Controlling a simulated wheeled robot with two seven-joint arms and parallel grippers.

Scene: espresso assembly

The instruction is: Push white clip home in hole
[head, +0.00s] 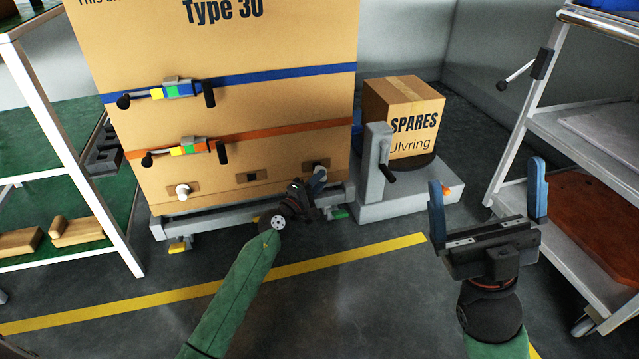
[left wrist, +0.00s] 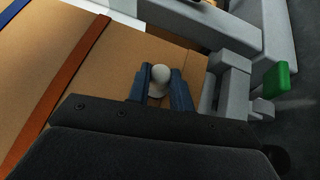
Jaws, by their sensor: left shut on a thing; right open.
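A large cardboard box (head: 230,120) has a row of brown patches low on its front. A white clip (left wrist: 160,78) with a rounded head sits between the blue fingers of my left gripper (left wrist: 161,92), which is shut on it. In the head view my left gripper (head: 317,176) is at the rightmost patch, and its fingers cover most of the clip there. I cannot tell how deep the clip sits in its hole. Another white clip (head: 183,191) sticks out of the left patch. The middle patch shows a dark hole (head: 251,177). My right gripper (head: 488,205) is open and empty.
A blue strap (head: 270,77) and an orange strap (head: 275,131) with buckles cross the box. A grey crank post (head: 377,160) and a SPARES carton (head: 403,115) stand close right. Shelving (head: 65,110) is at left, a cart (head: 580,130) at right.

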